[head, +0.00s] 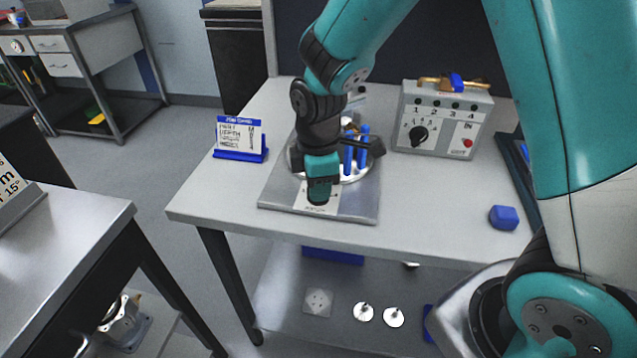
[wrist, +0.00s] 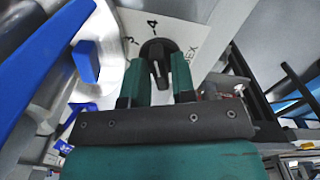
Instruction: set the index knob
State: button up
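The index knob (wrist: 156,55) is black and round with a raised grip bar. It sits on a white plate (wrist: 185,30) printed with 3, 4 and INDEX in the wrist view. Which number it points to is unclear. My gripper (wrist: 158,78) has one green finger on each side of the knob, with a gap between the fingers. Contact with the bar is not visible. In the head view my gripper (head: 318,192) is low over the front of the fixture's metal base plate (head: 350,208) and hides the knob.
Behind the gripper is a round fixture with blue upright pins (head: 349,158). A control box (head: 447,115) with its own black dial stands at the back right. A blue-based sign (head: 240,138) stands left, and a blue block (head: 503,217) lies right. The table's front left is clear.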

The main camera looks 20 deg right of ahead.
notch_tip(320, 180, up, 17)
jog(key=shift+r+p, duration=0.2)
jog(key=shift+p, duration=0.2)
dwell(0.5)
jog(key=s+a+m+y+p, duration=0.1)
jog(key=s+m, duration=0.3)
jog(key=s, duration=0.5)
jog(key=s+a+r+m+y, duration=0.1)
jog(key=s+a+m+y, duration=0.2)
jog(key=s, duration=0.6)
jog(key=shift+s+a+m+p, duration=0.35)
jog(key=shift+s+a+m, duration=0.05)
jog(key=shift+m, duration=0.3)
